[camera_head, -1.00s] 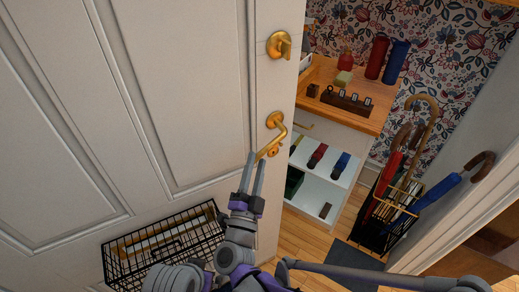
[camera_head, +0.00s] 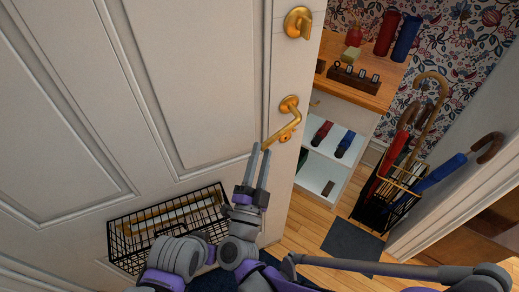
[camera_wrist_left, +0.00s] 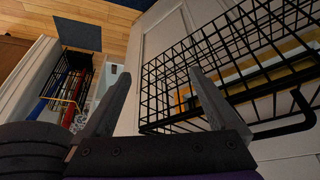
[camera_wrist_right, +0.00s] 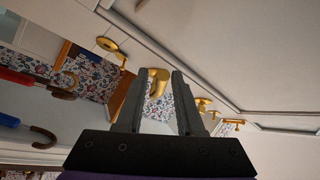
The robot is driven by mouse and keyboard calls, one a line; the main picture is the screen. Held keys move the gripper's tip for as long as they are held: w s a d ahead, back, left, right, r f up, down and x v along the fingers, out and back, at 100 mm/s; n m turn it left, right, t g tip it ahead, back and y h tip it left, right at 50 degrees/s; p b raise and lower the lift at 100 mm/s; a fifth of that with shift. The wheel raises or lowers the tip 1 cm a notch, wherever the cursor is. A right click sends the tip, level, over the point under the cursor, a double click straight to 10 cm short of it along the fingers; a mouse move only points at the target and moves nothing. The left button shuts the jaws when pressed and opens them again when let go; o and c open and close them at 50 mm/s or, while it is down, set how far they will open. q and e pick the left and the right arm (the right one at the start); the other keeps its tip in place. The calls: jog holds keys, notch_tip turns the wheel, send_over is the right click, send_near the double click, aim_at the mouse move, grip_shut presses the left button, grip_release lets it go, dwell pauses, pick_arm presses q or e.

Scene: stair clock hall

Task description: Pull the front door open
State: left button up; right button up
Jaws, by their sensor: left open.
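The white panelled front door (camera_head: 130,90) stands ajar, with the room beyond showing past its right edge. Its brass lever handle (camera_head: 290,122) points down and left, below a brass thumb-turn (camera_head: 298,22). My right gripper (camera_head: 260,150) is at the free end of the lever. In the right wrist view the brass lever end (camera_wrist_right: 159,82) fills the gap between its fingertips, which look shut on it. My left gripper (camera_wrist_left: 163,75) is open and empty near the door's wire basket; its fingers are not discernible in the head view.
A black wire basket (camera_head: 165,222) is fixed low on the door. Beyond the door are a wooden-topped cabinet (camera_head: 370,95), an umbrella stand (camera_head: 385,205) with canes and umbrellas, and a dark mat (camera_head: 352,239). The door frame (camera_head: 450,215) is at right.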

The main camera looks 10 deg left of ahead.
jog(key=s+d+f+b, duration=0.1)
jog(key=s+d+f, duration=0.1)
jog(key=s, duration=0.6)
jog(key=shift+s+d+b, duration=0.15)
jog(key=shift+d+b, duration=0.15)
jog(key=shift+d, duration=0.35)
